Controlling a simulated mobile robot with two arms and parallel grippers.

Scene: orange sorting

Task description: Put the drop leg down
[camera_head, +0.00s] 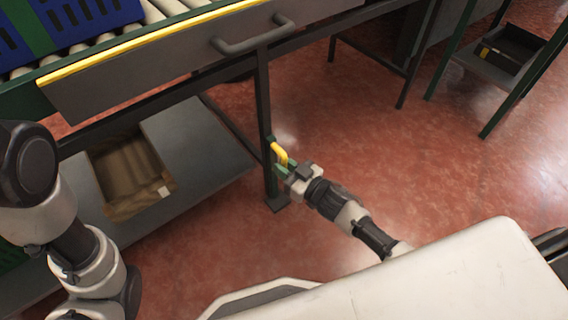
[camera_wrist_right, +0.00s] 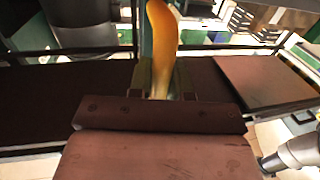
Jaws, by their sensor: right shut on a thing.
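The drop leg (camera_head: 265,110) is a dark upright post under the conveyor's edge. Its flat foot (camera_head: 277,204) appears to be on the red floor, though exact contact is hard to tell. A curved yellow handle (camera_head: 279,152) sticks out from its lower part. My right gripper (camera_head: 284,169) is at this handle, shut on its lower end. In the right wrist view the yellow handle (camera_wrist_right: 162,45) rises from between the two fingers of my right gripper (camera_wrist_right: 162,78). My left arm shows at the left of the head view, but its gripper is out of frame.
A grey panel (camera_head: 160,75) with a yellow edge and a bar handle (camera_head: 252,37) is above the leg. A blue crate (camera_head: 75,22) is on the rollers. A cardboard box (camera_head: 128,178) sits on the low shelf (camera_head: 205,150). Red floor (camera_head: 390,150) is open to the right.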

